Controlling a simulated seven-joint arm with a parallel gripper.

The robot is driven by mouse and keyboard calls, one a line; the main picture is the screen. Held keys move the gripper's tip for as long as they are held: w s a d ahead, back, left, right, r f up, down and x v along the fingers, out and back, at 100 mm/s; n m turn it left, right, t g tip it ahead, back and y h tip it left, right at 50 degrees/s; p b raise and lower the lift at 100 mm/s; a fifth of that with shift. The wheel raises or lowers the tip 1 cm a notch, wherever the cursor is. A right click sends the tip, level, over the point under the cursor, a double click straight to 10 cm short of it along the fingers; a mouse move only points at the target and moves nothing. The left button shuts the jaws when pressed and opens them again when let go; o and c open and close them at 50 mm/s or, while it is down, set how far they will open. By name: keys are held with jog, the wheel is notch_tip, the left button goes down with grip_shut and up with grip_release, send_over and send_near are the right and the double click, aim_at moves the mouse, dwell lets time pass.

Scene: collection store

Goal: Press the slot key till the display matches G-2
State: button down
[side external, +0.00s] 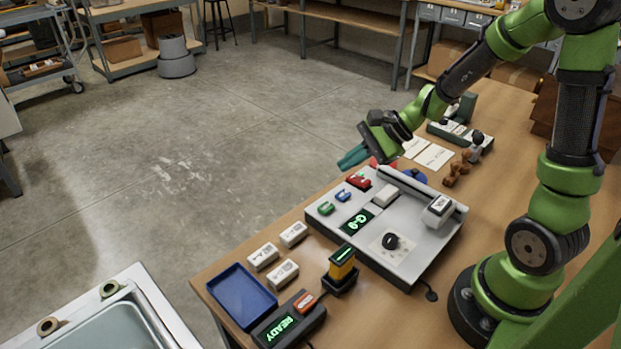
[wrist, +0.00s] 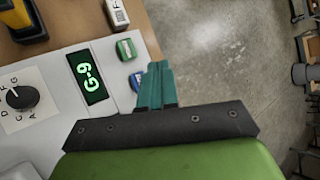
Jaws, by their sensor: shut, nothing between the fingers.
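The grey console (side external: 330,226) stands on the bench, with a lit green display (side external: 356,222); in the wrist view the display (wrist: 90,77) reads G-9. A green key (side external: 326,208), a blue key (side external: 343,195) and a red key (side external: 358,181) sit in a row along its edge. The green key (wrist: 126,48) and part of the blue key (wrist: 137,80) show in the wrist view; the red one is hidden there. I cannot read which is the slot key. My gripper (side external: 345,163), with teal fingers, is shut and empty, raised near the red-key end of the row.
A black knob (side external: 390,241) with letters around it is on the console. A blue tray (side external: 240,296), several white labelled blocks (side external: 263,256), a yellow-and-black device (side external: 341,269) and a box reading READY (side external: 290,320) stand nearer.

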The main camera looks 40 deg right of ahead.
aim_at(348, 194)
dwell(0.7)
notch_tip(348, 194, up, 4)
jog(key=shift+f, duration=0.1)
jog(key=shift+f, duration=0.1)
jog(key=shift+f, duration=4.35)
jog(key=shift+f, duration=0.4)
